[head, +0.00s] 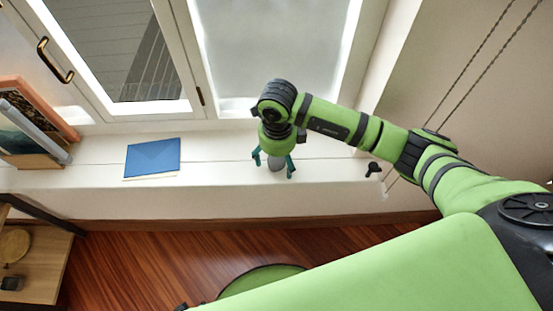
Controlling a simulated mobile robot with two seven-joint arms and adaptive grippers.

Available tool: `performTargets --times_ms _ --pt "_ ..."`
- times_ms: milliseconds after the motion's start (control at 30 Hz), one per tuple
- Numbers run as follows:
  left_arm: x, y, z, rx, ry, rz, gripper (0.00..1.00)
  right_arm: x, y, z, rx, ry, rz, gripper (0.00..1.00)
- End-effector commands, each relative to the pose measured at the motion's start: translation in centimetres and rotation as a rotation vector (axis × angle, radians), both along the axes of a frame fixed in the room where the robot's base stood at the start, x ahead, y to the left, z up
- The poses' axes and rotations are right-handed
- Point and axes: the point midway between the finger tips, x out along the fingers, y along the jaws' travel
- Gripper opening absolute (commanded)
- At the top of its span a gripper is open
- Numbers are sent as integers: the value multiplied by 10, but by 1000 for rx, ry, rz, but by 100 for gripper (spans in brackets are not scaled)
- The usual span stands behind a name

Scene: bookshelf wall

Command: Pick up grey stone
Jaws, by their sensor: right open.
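The grey stone (276,163) is a small rounded grey thing on the white window sill (220,174). It shows below my right gripper (273,168), whose two teal fingers are spread on either side of it. The gripper points down at the sill. The upper part of the stone is hidden by the gripper, and I cannot tell whether the fingers touch it. My left gripper is not in view.
Framed pictures (30,125) lean at the far left. A window with a brass handle (55,62) stands behind. A wooden shelf (40,262) is at lower left. The sill right of the gripper is mostly clear.

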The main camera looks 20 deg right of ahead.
Motion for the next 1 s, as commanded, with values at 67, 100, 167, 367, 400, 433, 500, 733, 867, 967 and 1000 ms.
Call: performTargets --times_ms 67,100,167,367,400,433,500,733,867,967,1000 --pt "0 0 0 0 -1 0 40 0 0 -2 0 0 1 82" --pt "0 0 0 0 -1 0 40 0 0 -2 1 -1 1 82" --pt "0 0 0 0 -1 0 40 0 0 -1 1 -1 1 82" --pt "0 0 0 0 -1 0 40 0 0 -1 1 0 1 22" --pt "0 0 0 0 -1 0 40 0 0 -1 1 0 1 11" --pt "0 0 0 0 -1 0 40 0 0 -1 1 0 1 11" --pt "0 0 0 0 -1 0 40 0 0 -1 1 0 1 11" --pt "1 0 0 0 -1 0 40 0 1 -1 2 1 1 11" --pt "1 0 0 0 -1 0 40 1 1 5 2 -2 0 11" --pt "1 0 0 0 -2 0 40 1 1 16 2 -3 2 11" --pt "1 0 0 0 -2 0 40 1 1 22 2 -5 2 11"
